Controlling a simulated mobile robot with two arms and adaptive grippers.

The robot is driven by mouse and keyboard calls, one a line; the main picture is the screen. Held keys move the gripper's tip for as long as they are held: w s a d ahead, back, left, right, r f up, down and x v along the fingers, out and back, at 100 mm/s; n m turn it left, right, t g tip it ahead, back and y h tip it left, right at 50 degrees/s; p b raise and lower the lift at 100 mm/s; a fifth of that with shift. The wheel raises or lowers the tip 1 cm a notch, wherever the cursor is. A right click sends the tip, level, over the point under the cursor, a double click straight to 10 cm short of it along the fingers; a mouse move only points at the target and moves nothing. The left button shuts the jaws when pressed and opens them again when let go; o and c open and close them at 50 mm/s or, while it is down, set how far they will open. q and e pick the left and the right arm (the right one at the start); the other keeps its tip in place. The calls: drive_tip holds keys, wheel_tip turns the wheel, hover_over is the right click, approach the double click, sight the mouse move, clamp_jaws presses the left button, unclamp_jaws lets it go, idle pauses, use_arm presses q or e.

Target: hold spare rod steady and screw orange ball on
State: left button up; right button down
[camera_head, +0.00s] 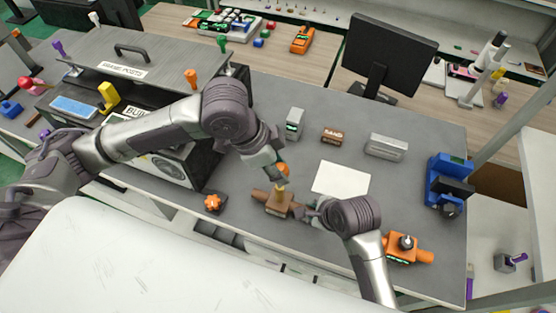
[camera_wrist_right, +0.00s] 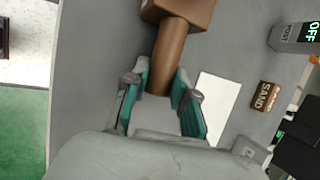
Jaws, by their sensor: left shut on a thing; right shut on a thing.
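My left gripper (camera_head: 277,168) reaches down from the upper left in the head view. It is shut on the orange ball (camera_head: 284,169), part of which shows between its fingers. Below the ball stands a short tan rod (camera_head: 279,189) on a brown block (camera_head: 275,202). I cannot tell whether ball and rod touch. My right gripper (camera_head: 308,213) is at the block's right side. In the right wrist view, its teal-lined fingers are on either side of the block's brown cylindrical handle (camera_wrist_right: 169,52), and the handle's end is between them.
An orange knob (camera_head: 213,202) lies left of the block. An orange fixture (camera_head: 404,247) is to the right, a blue one (camera_head: 447,184) further right. A white sheet (camera_head: 341,181), SAND block (camera_head: 332,136) and grey boxes are behind. The dark cabinet (camera_head: 150,75) fills the left.

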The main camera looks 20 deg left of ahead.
use_arm(q)
drive_tip(key=shift+f, duration=1.15)
drive_tip(key=shift+f, duration=1.1)
idle(0.6)
drive_tip(key=o, duration=1)
drive_tip(key=shift+c, duration=0.2)
drive_tip(key=shift+r, duration=0.1)
drive_tip(key=v, duration=1.1)
drive_tip(key=shift+a+r, duration=0.2)
drive_tip(key=shift+r, duration=0.15)
